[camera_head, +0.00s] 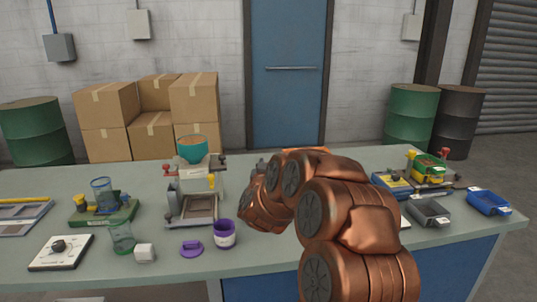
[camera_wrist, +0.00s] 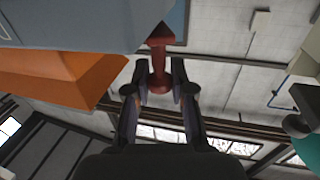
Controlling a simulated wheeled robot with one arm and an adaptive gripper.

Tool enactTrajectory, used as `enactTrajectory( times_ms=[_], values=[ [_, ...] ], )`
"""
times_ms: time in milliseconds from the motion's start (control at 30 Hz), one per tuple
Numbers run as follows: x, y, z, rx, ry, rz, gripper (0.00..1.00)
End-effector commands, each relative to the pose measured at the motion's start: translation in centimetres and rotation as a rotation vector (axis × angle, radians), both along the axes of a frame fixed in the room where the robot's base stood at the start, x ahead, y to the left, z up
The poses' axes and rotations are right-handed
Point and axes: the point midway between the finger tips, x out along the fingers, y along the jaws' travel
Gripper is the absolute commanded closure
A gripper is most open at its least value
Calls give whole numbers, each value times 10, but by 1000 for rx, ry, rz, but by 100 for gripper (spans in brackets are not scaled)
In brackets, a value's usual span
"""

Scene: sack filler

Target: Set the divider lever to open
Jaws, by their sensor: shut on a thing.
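In the wrist view, a red lever (camera_wrist: 158,60) with a round end sticks out beside a grey machine body (camera_wrist: 85,25). My gripper (camera_wrist: 161,80) has one finger on each side of the lever, shut on it near its round end. No label shows, so I cannot tell the lever's set position. An orange part (camera_wrist: 60,78) of the machine lies to the left of the fingers. In the head view, my copper-coloured arm hides the lever and most of this machine; only a strip of orange (camera_head: 305,150) shows above the arm. The fingers are hidden there too.
A machine with a teal hopper (camera_head: 193,150) stands left of my arm on the table (camera_head: 285,265).

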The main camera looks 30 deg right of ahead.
Motion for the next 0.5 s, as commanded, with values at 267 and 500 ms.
enactTrajectory(
  times_ms=[267, 500],
  values=[
    [7, 7, 7, -1, 4, -150, 100],
    [12, 9, 6, 1, -1, -280, 100]
  ],
)
